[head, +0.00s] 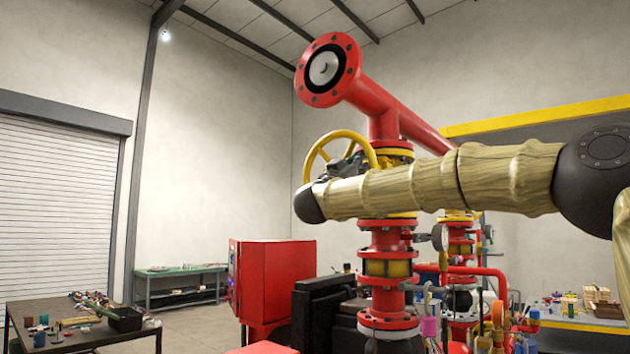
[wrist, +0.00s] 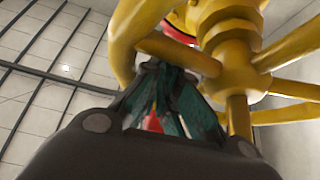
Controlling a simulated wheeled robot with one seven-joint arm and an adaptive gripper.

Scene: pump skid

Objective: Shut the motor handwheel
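The motor handwheel is a yellow spoked wheel (head: 310,158) on the red pipework in the head view. It fills the upper part of the wrist view, with its hub (wrist: 232,65), spokes and thick rim (wrist: 127,38) close up. My gripper (wrist: 165,68) is at the wheel, its teal-padded fingers converging to a narrow tip beside the rim and under a spoke. The fingers look shut, with no clear grip on the rim. In the head view my gripper (head: 345,168) shows as dark parts among the wheel's spokes, and my arm hides the wheel's lower part.
A red flanged pipe (head: 385,115) rises above the wheel. A red cabinet (head: 272,275) and black motor block (head: 318,312) stand below. Valves and gauges crowd the lower right. Workbenches (head: 180,272) stand farther left, with open floor between.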

